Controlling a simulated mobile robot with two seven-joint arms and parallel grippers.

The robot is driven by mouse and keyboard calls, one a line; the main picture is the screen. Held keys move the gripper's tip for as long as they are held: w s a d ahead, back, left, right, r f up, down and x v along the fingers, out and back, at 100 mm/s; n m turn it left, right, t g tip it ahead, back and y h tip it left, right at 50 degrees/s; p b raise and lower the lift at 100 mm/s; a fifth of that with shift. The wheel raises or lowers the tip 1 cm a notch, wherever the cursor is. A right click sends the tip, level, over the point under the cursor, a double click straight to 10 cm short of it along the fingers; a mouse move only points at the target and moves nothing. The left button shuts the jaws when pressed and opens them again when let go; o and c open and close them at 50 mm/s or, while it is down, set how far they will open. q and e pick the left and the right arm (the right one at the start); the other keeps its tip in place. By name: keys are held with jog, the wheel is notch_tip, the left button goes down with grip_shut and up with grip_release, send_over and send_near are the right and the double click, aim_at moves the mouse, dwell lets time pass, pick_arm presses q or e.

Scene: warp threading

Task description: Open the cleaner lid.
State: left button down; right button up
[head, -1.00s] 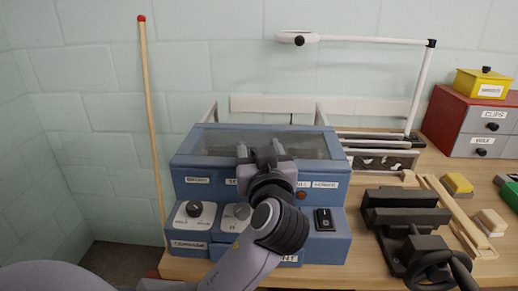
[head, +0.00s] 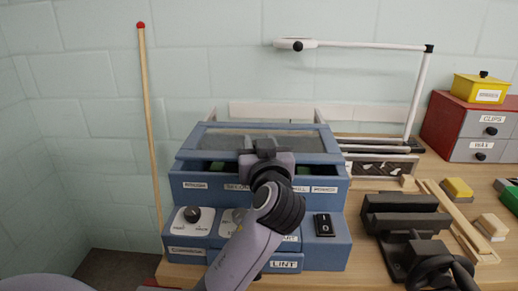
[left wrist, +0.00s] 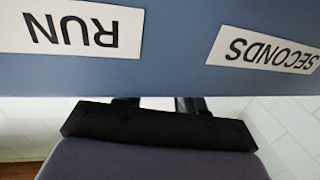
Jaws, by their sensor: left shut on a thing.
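The blue cleaner (head: 185,188) stands on the bench, with labels, knobs and a black switch on its front. Its lid (head: 195,146), a blue frame with a dark grey pane, is tilted up at the front. A dark gap with green bits shows under its front edge. My left gripper (head: 262,148) is shut at the middle of the lid's front edge; the exact grip is hidden behind the gripper. The left wrist view shows the dark gripper body (left wrist: 155,128) below the cleaner's blue front with RUN and SECONDS labels. My right gripper is not in view.
A black vise (head: 405,225) stands right of the cleaner, near yellow and wooden blocks. A white lamp arm (head: 370,42) reaches above the back. A red-and-grey drawer box (head: 475,130) stands at far right. A red-tipped stick (head: 148,100) leans on the left wall.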

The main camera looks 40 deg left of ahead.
pick_arm(q)
jog(key=c, duration=0.8)
grip_release()
jog(key=b+v, duration=0.1)
jog(key=v, duration=0.6)
jog(key=shift+s, duration=0.1)
jog(key=shift+o, duration=0.2)
